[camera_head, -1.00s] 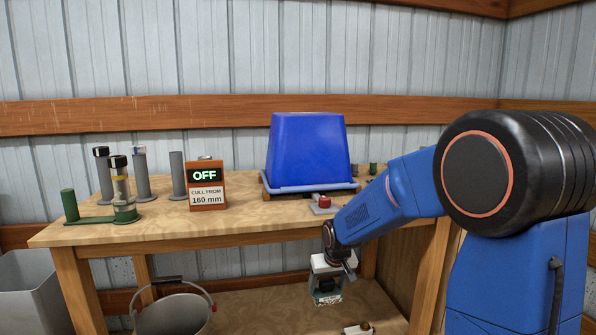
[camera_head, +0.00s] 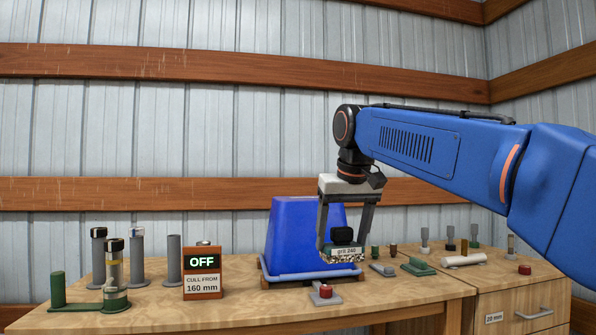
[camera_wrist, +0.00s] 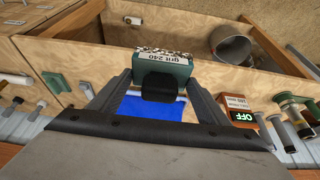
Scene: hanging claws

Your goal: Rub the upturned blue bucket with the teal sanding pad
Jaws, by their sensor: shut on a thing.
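The upturned blue bucket (camera_head: 290,235) stands on a low wooden base on the workbench, its rim downward. The teal sanding pad (camera_head: 343,252), labelled "grit 240" and with a black knob on top, is held by my gripper (camera_head: 342,238). The pad is in front of the bucket's right side in the head view; I cannot tell whether it touches. In the wrist view the pad (camera_wrist: 163,75) sits between the fingers of my gripper (camera_wrist: 160,85), and part of the blue bucket (camera_wrist: 150,112) shows behind it.
An orange box reading "OFF" and "CULL FROM 160 mm" (camera_head: 202,272) stands left of the bucket, beside several grey posts. A red button (camera_head: 325,291) is in front of the bucket. Small fittings and a green part (camera_head: 418,267) lie to the right. A metal pail (camera_wrist: 230,45) is below the bench.

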